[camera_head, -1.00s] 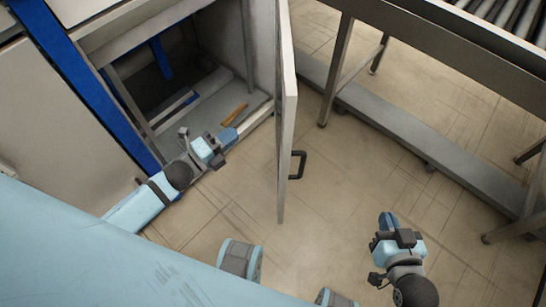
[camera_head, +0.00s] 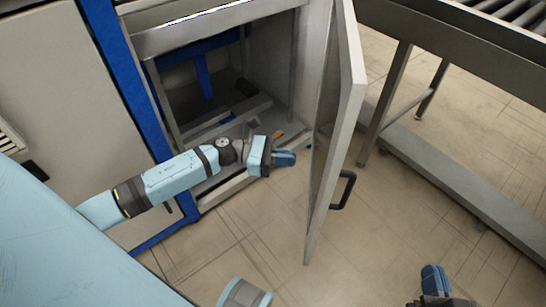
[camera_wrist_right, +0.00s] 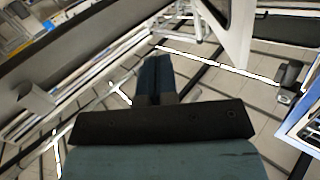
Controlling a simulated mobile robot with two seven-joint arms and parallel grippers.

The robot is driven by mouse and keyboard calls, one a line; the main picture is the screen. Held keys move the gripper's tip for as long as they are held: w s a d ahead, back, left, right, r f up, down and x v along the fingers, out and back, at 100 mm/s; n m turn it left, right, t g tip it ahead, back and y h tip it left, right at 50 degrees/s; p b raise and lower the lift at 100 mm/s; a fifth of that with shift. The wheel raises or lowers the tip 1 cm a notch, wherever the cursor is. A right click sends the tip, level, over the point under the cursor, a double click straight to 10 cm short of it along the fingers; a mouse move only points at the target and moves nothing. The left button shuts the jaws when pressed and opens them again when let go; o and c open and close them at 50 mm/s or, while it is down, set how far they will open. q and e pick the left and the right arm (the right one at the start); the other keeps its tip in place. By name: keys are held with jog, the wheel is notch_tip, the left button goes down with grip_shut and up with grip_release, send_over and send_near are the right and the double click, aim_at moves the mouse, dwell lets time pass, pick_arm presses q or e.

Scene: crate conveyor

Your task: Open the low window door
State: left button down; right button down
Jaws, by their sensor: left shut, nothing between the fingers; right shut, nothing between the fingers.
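The low window door (camera_head: 337,130) is a grey-white panel that stands open, swung out from the blue-framed cabinet. Its dark handle (camera_head: 345,190) is on the outer face, on the right side. My left gripper (camera_head: 288,158) is shut and empty, in front of the cabinet opening and left of the door's inner face, with a small gap seen between them. My right gripper (camera_head: 432,278) is shut and empty, low at the right, apart from the handle. Its shut blue fingers also show in the right wrist view (camera_wrist_right: 154,75).
The cabinet interior (camera_head: 215,90) is open, with a small orange piece (camera_head: 278,134) on its floor. A metal conveyor frame (camera_head: 395,90) with a low beam stands at the right. Tiled floor lies clear between door and conveyor.

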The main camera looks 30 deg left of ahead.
pick_arm(q)
jog(key=x, duration=0.7)
jog(key=shift+d, duration=0.2)
pick_arm(e)
jog(key=shift+a+r+y, duration=0.25)
jog(key=shift+r+y, duration=0.05)
jog(key=shift+r, duration=0.2)
pick_arm(q)
jog(key=shift+w, duration=0.1)
pick_arm(e)
jog(key=shift+t, duration=0.3)
